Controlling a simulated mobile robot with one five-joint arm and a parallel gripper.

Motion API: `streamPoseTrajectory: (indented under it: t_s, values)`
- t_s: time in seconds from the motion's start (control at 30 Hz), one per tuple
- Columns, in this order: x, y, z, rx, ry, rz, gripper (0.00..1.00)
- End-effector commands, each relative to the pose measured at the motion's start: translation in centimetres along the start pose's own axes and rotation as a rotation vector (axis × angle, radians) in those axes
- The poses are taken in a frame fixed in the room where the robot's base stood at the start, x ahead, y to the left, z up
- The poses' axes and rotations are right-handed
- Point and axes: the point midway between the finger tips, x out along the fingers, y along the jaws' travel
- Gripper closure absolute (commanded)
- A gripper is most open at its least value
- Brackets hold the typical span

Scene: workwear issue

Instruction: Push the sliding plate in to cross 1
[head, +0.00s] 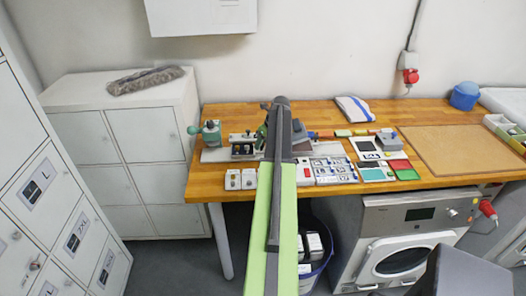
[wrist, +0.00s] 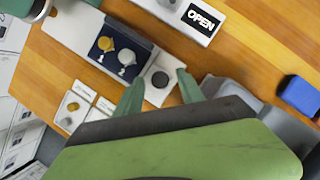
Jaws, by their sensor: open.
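In the wrist view a white plate with a dark round knob (wrist: 159,80) lies between the fingertips of my gripper (wrist: 161,79). This looks like the sliding plate, at the right end of a long pale base (wrist: 72,28). My gripper is open, with one green finger on each side of the knob; whether they touch it I cannot tell. Left of the plate is a dark blue panel (wrist: 117,73) with a gold and a silver piece, marked 1 and 2. I cannot make out a cross 1. In the head view my arm hides part of this base (head: 216,155).
A white block marked OPEN (wrist: 199,17) stands behind the base. Two small white holders (wrist: 72,108) lie in front. A blue block (wrist: 300,96) is at the right. In the head view, cards and coloured pads (head: 372,174) lie right of my arm, beside a brown board (head: 460,150).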

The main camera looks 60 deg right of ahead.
Motion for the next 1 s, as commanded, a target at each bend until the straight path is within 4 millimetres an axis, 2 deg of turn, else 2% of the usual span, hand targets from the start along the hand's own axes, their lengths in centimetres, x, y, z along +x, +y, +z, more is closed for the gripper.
streamPoseTrajectory:
  t_s: [0.03, 0.27, 0.37, 0.63, 1.0]
  values:
    - [0.64, -0.01, -0.06, 0.0, 0.0, 0.0, 0.54]
    - [0.44, 0.05, 0.09, -0.001, 0.0, 0.0, 0.54]
    - [0.44, 0.06, 0.1, -0.001, 0.0, 0.0, 0.65]
    - [0.45, 0.09, 0.11, -0.001, 0.0, 0.001, 1.0]
    - [0.46, 0.12, 0.11, -0.002, 0.0, 0.001, 1.0]
